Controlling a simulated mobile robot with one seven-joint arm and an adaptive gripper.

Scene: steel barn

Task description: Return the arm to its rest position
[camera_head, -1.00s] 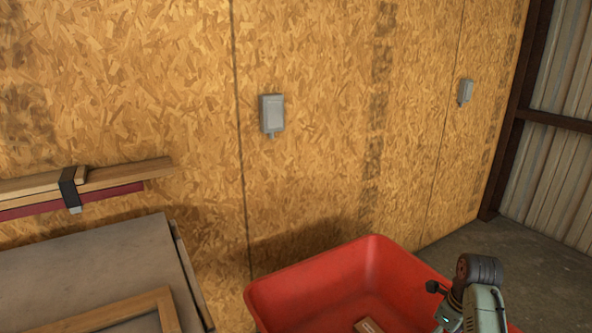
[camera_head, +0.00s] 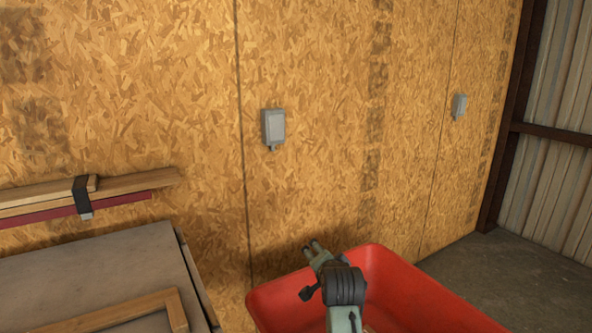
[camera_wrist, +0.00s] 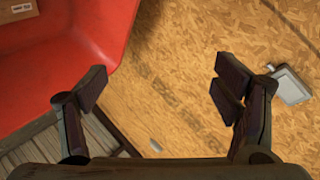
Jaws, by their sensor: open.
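My gripper (camera_wrist: 160,92) is open and empty in the wrist view, its two fingers wide apart with the wooden wall panel behind them. In the head view my gripper (camera_head: 313,246) is raised over the back left part of the red bin (camera_head: 405,290), its fingers pointing up and left toward the wall. My arm comes up from the bottom edge in front of the bin and hides part of its inside. The bin's red wall also shows at the upper left of the wrist view (camera_wrist: 85,40).
A grey table (camera_head: 90,265) with a wooden frame (camera_head: 110,308) stands at the left. Timber pieces (camera_head: 130,185) with a dark clamp (camera_head: 82,195) lie along the wall. Two grey boxes (camera_head: 273,128) (camera_head: 459,107) are on the wall. A small labelled box (camera_wrist: 20,8) lies in the bin. Floor at right is clear.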

